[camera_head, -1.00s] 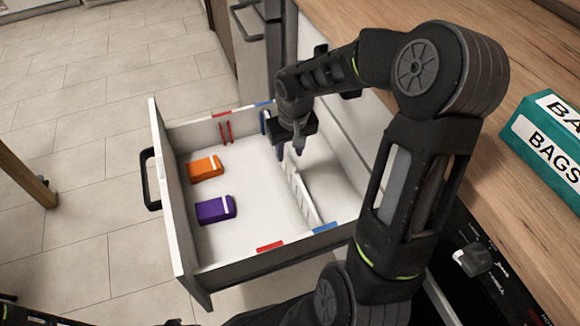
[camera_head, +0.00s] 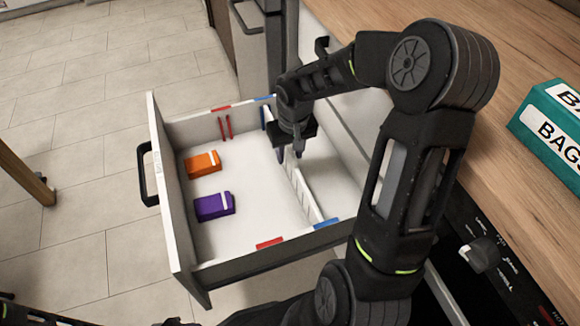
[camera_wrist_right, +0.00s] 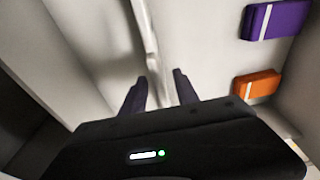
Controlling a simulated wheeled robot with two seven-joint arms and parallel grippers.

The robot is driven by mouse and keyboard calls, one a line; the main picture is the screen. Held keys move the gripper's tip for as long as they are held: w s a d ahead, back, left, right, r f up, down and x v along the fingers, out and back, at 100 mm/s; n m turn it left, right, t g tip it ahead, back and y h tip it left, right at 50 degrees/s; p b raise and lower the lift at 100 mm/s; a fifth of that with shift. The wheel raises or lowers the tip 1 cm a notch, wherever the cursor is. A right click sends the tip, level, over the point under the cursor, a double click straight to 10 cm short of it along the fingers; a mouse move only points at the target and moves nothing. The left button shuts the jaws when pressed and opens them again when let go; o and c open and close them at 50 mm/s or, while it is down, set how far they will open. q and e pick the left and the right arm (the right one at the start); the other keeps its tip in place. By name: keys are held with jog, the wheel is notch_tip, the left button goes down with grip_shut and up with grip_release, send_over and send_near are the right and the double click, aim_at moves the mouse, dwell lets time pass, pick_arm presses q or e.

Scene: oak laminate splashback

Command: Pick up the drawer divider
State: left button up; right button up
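The drawer divider (camera_head: 304,194) is a thin white slotted panel standing upright across the open drawer (camera_head: 262,262). In the right wrist view it is a blurred pale strip (camera_wrist_right: 150,40) running up the picture. My right gripper (camera_head: 289,155) is over the far part of the divider, pointing down. In the wrist view its two dark fingers (camera_wrist_right: 160,78) are apart, one on each side of the divider's line, with gaps visible. Contact with the divider cannot be made out. My left gripper does not show.
An orange box (camera_head: 202,164) and a purple box (camera_head: 214,206) lie in the drawer's left compartment. Red and blue marks line the drawer's rims. A teal BAGS box (camera_head: 550,130) stands on the wooden counter (camera_head: 420,25). Narrow free space lies right of the divider.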

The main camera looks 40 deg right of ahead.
aim_at(289, 163)
notch_tip(289, 163, down, 4)
jog(key=shift+w+d+f+b, duration=0.15)
jog(key=shift+f+b, duration=0.1)
jog(key=shift+b, duration=0.7)
jog(key=shift+w+f, duration=0.1)
jog(key=shift+f, duration=0.25)
jog(key=shift+c, duration=0.3)
grip_shut()
jog(key=shift+r, duration=0.1)
dwell(0.5)
